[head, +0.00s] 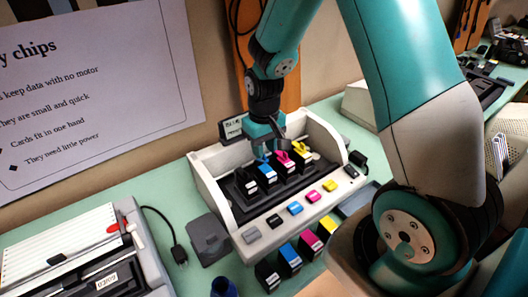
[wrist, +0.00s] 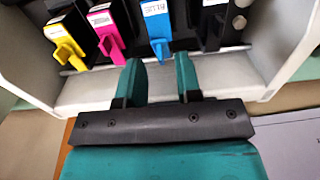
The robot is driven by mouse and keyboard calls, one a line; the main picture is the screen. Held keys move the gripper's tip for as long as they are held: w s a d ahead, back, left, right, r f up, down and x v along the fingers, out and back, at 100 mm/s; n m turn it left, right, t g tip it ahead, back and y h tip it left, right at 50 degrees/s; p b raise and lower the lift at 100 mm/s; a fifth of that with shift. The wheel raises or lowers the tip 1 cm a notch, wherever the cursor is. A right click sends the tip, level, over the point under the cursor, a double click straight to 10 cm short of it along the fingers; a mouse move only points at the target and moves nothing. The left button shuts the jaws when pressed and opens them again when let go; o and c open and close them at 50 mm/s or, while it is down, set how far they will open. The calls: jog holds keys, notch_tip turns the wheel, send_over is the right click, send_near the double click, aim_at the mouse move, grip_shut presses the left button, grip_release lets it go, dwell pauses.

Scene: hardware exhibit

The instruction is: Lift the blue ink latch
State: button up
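The blue ink latch (wrist: 160,48) is a blue tab on the blue cartridge (wrist: 155,18) in the wrist view. In the head view the blue cartridge (head: 267,172) sits in the printer's dark carriage, between the black and magenta ones. My gripper (wrist: 159,62) is open, its two teal fingers apart. In the head view my gripper (head: 268,140) is above the rear of the carriage and partly hides the blue latch.
Magenta (wrist: 107,45) and yellow (wrist: 68,50) latches stand to the left in the wrist view, a black cartridge (wrist: 212,25) to the right. The printer's pale side walls (head: 208,195) flank the carriage. Several spare cartridges (head: 290,258) stand in front of the printer.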

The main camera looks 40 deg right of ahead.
jog(key=shift+f, duration=1.2)
grip_shut()
jog(key=r+g+p, duration=0.1)
jog(key=p, duration=0.1)
jog(key=shift+w+p, duration=0.35)
jog(key=shift+p, duration=0.05)
jog(key=shift+w+f+g+p, duration=0.1)
jog(key=shift+w+g+p, duration=0.35)
jog(key=shift+g, duration=0.45)
jog(key=shift+w+g+p, duration=0.2)
jog(key=shift+g+p, duration=0.45)
jog(key=shift+g, duration=0.25)
grip_release()
